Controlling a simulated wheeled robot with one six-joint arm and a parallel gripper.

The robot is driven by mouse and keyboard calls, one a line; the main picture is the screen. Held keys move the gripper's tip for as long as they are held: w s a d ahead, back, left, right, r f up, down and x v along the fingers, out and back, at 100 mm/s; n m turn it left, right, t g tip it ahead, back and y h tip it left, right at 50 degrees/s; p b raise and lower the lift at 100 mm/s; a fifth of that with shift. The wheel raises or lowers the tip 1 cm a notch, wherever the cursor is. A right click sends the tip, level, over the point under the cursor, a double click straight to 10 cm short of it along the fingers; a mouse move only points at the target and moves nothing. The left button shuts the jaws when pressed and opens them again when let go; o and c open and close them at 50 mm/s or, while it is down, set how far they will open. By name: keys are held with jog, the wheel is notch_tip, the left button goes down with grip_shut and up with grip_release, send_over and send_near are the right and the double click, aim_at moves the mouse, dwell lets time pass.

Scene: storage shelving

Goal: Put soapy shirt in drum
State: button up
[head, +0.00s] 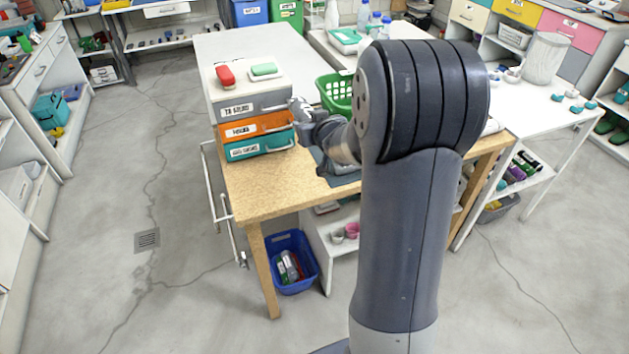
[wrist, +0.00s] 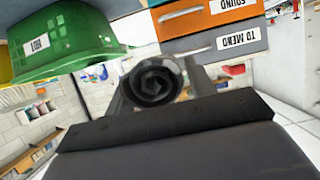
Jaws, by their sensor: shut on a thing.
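No shirt can be made out in either view, and nothing is clearly a drum. My gripper (head: 303,110) is over the wooden bench, close to the right side of a stack of labelled drawers. In the wrist view, my gripper (wrist: 157,85) is shut on a dark round thing (wrist: 154,82) with a ringed end and a small recess in its middle. What this thing is I cannot tell. In the head view my arm hides part of the bench, and the held thing is not clear there.
The drawer stack (head: 252,124) carries a red item (head: 225,76) and a green item (head: 264,69). A green basket (head: 335,93) stands behind my wrist; it also shows in the wrist view (wrist: 70,40). A pale mesh bin (head: 545,58) stands on the right table. The floor at left is clear.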

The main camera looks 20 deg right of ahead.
aim_at(311, 183)
notch_tip(311, 183, down, 18)
jog(key=shift+f+b, duration=0.1)
jog(key=shift+b, duration=0.6)
jog(key=o, duration=1.1)
jog(key=shift+c, duration=0.2)
